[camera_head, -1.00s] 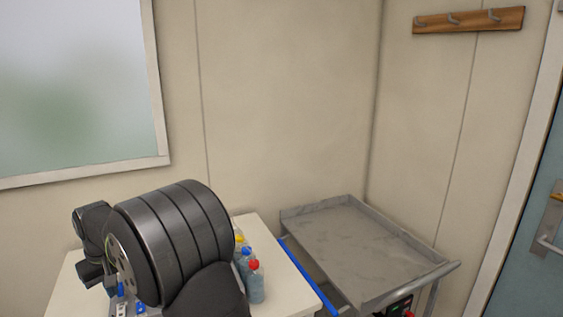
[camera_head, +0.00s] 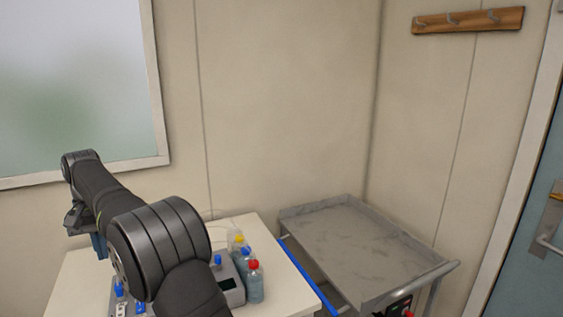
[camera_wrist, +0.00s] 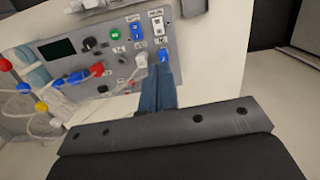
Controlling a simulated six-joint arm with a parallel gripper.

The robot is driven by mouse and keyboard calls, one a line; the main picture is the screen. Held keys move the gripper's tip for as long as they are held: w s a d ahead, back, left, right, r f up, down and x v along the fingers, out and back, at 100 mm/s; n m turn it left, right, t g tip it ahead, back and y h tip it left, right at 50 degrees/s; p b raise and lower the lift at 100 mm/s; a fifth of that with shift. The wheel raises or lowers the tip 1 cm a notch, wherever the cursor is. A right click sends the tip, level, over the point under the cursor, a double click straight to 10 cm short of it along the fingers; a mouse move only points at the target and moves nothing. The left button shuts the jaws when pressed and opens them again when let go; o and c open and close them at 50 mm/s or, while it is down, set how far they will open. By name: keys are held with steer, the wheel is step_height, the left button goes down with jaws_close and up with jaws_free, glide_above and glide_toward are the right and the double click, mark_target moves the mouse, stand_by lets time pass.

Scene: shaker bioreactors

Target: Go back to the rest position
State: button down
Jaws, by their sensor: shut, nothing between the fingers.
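My gripper (camera_wrist: 158,90) shows in the wrist view as two blue fingers pressed together with nothing between them. In the head view the gripper (camera_head: 99,245) hangs at the left end of my raised arm, over the left side of the white table (camera_head: 285,270). In the wrist view a grey device panel (camera_wrist: 100,75) lies beyond the fingers, with a dark display, a green button, switches, and red, blue and white plugs. The fingertips overlap the panel's lower edge in the picture; I cannot tell the gap. My arm hides much of the device in the head view.
Bottles with yellow, blue and red (camera_head: 255,281) caps stand right of the grey device (camera_head: 230,285). A grey cart (camera_head: 350,245) with an empty top and a blue edge bar stands right of the table. The wall behind has a window and a hook rail (camera_head: 467,19).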

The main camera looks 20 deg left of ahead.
steer(key=shift+w+r+m, duration=0.1)
steer(key=shift+r+m, duration=0.2)
steer(key=shift+r, duration=0.15)
steer(key=c, duration=1.9)
jaws_free()
steer(key=shift+w, duration=0.1)
steer(key=shift+c, duration=0.2)
steer(key=o, duration=1.9)
steer(key=shift+t+y, duration=0.4)
steer(key=shift+t, duration=0.1)
steer(key=w+d, duration=0.1)
steer(key=w, duration=0.4)
steer(key=w+d, duration=0.1)
steer(key=w, duration=0.4)
steer(key=w+d+f, duration=0.1)
steer(key=w, duration=0.4)
steer(key=shift+w, duration=0.35)
steer(key=shift+o, duration=0.2)
step_height(320, 180, down, 10)
steer(key=shift+r, duration=0.25)
steer(key=shift+r, duration=0.1)
step_height(320, 180, up, 10)
